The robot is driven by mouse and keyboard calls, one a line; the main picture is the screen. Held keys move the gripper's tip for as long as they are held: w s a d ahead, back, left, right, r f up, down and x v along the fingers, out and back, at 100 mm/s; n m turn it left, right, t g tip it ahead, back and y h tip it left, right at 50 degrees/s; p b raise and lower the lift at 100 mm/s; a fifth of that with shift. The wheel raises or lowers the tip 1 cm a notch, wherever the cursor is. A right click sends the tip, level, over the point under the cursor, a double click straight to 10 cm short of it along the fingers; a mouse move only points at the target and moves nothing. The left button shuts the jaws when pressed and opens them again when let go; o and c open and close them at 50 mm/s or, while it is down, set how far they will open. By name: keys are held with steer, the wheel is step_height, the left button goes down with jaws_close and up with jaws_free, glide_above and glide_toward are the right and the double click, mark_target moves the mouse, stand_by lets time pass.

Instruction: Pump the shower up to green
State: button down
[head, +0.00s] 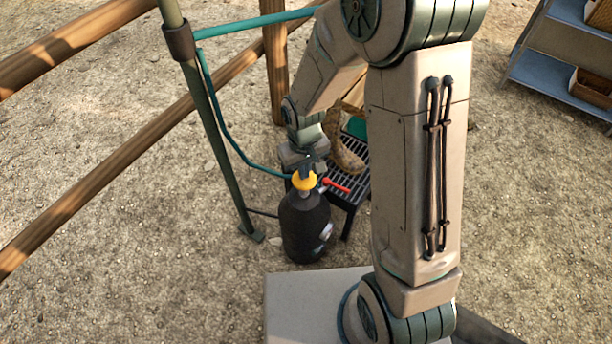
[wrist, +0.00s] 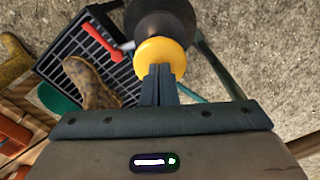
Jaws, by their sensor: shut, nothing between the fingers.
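The shower is a black bottle (head: 305,228) standing upright on the gravel, with a yellow cap or pump top (head: 304,181). A small round pale patch, perhaps a gauge (head: 326,231), shows on its right side; I cannot read its colour. My gripper (head: 307,168) points down right at the yellow top, fingers shut. In the wrist view the shut fingers (wrist: 159,82) overlap the near edge of the yellow top (wrist: 160,56); I cannot tell whether they touch it. The black bottle (wrist: 162,20) shows beyond it.
A dark slatted stand (head: 352,190) with a patterned boot (head: 345,155) is close behind the bottle. A green post (head: 215,140) with a teal hose (head: 228,140) stands left. Wooden fence rails (head: 110,180) run behind. Open gravel lies at front left.

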steer(key=shift+f+b, duration=1.25)
steer(key=shift+f, duration=0.65)
steer(key=shift+r+p, duration=2.2)
steer(key=shift+r, duration=0.45)
step_height(320, 180, up, 6)
steer(key=p, duration=0.4)
steer(key=shift+p, duration=0.4)
steer(key=s+d+r+m+t+p, duration=0.1)
steer(key=s+d+r+p, duration=0.3)
steer(key=r+p, duration=0.4)
steer(key=s+d+r+m+t+p, duration=0.1)
steer(key=s+d+r+p, duration=0.3)
steer(key=r, duration=1.6)
steer(key=s+d+r+m+p, duration=0.2)
steer(key=s+d+r+p, duration=0.2)
steer(key=r+p, duration=0.7)
step_height(320, 180, up, 4)
steer(key=shift+f+m+t+p, duration=0.1)
steer(key=shift+m+t+p, duration=0.2)
steer(key=shift+t+p, duration=0.1)
